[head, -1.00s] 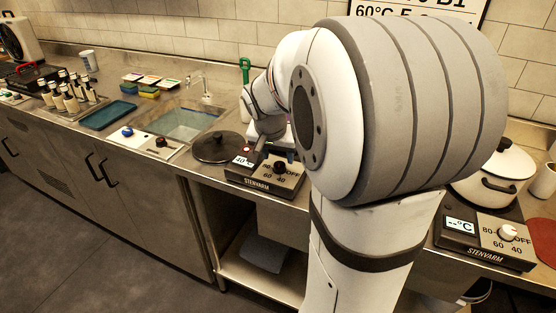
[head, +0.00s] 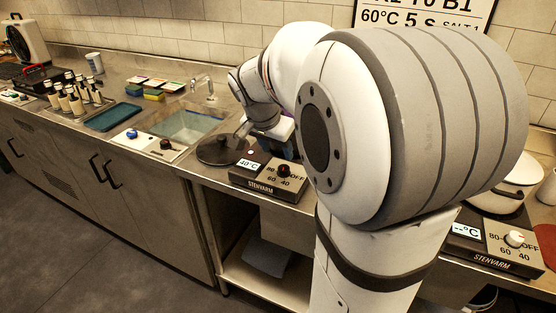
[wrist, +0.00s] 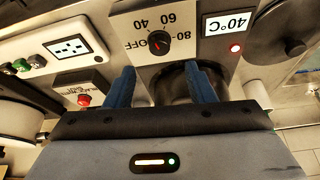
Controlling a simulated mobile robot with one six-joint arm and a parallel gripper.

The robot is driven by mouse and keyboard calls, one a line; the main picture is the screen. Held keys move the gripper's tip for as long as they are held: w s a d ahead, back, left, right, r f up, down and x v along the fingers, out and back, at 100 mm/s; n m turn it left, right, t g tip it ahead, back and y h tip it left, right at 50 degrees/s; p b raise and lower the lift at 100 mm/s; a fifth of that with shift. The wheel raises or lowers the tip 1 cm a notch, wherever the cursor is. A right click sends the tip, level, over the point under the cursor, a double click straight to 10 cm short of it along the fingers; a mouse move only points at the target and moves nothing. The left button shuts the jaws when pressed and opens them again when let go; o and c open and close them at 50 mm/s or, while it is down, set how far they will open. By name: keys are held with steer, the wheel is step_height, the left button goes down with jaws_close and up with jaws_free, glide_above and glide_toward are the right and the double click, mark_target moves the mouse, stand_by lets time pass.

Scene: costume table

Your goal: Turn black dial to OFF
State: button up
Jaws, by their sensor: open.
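The black dial (head: 284,170) sits on the front panel of a dark Stenvarm hotplate unit (head: 262,187), with 80, 60, 40 and OFF printed around it. In the wrist view the dial (wrist: 158,43) is just beyond the fingertips; its exact pointer setting is too small to read surely. The unit's display (head: 247,163) reads 40°C, and a red light (wrist: 235,48) glows beside it. My gripper (wrist: 161,80) is open and empty, its two blue fingers apart and clear of the dial. In the head view the fingers are largely hidden.
A dark lid (head: 220,149) lies left of the dial, by the sink (head: 188,125). A second Stenvarm unit (head: 495,247) with a white dial and a white pot (head: 505,187) stands at right.

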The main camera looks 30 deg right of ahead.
mark_target(284, 167)
steer(key=x, duration=0.7)
steer(key=shift+w+d+f, duration=0.1)
steer(key=shift+f, duration=0.2)
steer(key=shift+c, duration=0.2)
steer(key=c, duration=0.9)
